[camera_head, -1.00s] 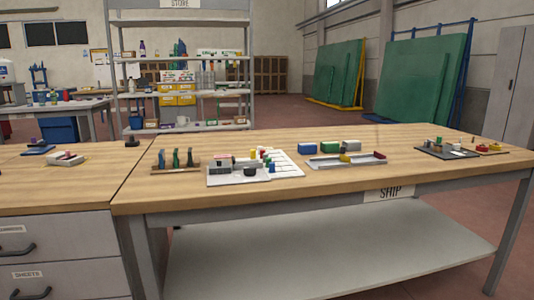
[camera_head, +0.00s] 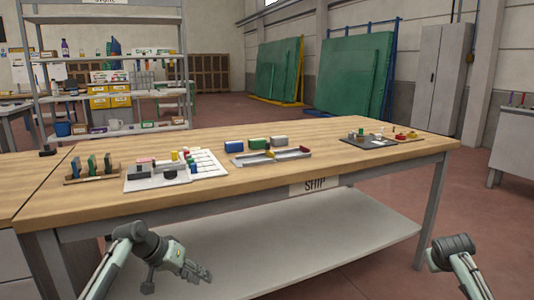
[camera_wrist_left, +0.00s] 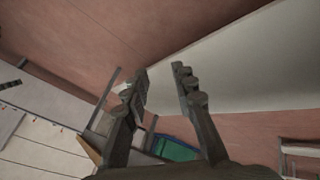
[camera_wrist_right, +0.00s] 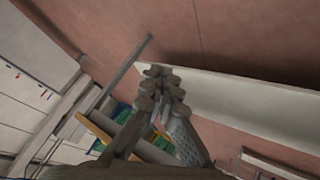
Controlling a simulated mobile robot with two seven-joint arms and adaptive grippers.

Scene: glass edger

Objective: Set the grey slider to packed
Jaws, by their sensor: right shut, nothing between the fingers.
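I cannot make out for sure which part is the grey slider, nor any "packed" mark. A long grey tray (camera_head: 271,156) with a yellow and a red piece lies mid-table. A white board (camera_head: 157,181) with coloured pieces and small grey and black parts lies left of it. My left gripper (camera_head: 200,275) is low in front of the table, apart from everything on top. Its fingers stand apart and empty in the left wrist view (camera_wrist_left: 160,80). My right gripper (camera_wrist_right: 158,73) is shut and empty in the right wrist view; only its arm shows at lower right in the head view.
The wooden table (camera_head: 330,180) bears a SHIP label (camera_head: 315,184). Blue, green and grey blocks (camera_head: 258,143) stand behind the tray. A rack of upright pieces (camera_head: 93,173) is at left, a dark mat (camera_head: 368,142) at right. The table's front strip is clear.

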